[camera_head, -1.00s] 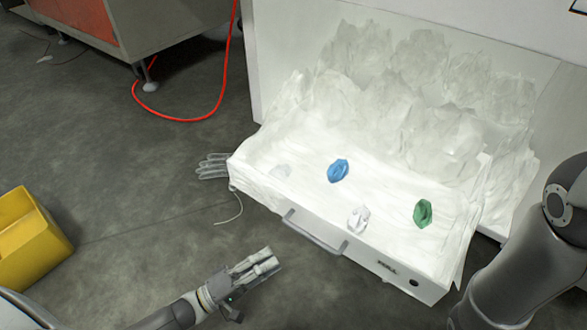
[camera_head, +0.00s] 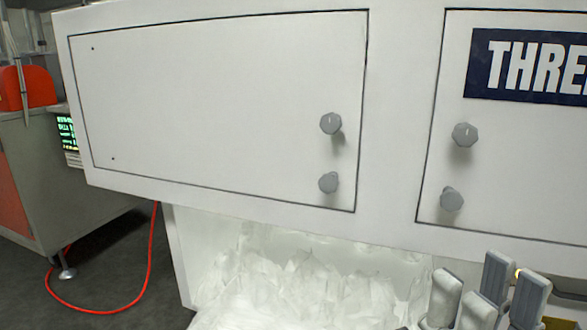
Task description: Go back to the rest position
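My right gripper (camera_head: 487,290) is at the lower right of the head view, with its grey fingers pointing up. The fingers stand apart with gaps between them, and I see nothing held in them. They are in front of the white cabinet's lower part. My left gripper is not in view. Crumpled clear film (camera_head: 300,285) lies in the open space under the cabinet doors. The blue and green pieces and the glove are out of the frame.
A white cabinet (camera_head: 230,100) with grey knobs fills most of the view. A dark blue sign (camera_head: 530,68) is on its right door. At the left are a grey and red bench (camera_head: 70,180) and a red cable (camera_head: 100,310) on the dark floor.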

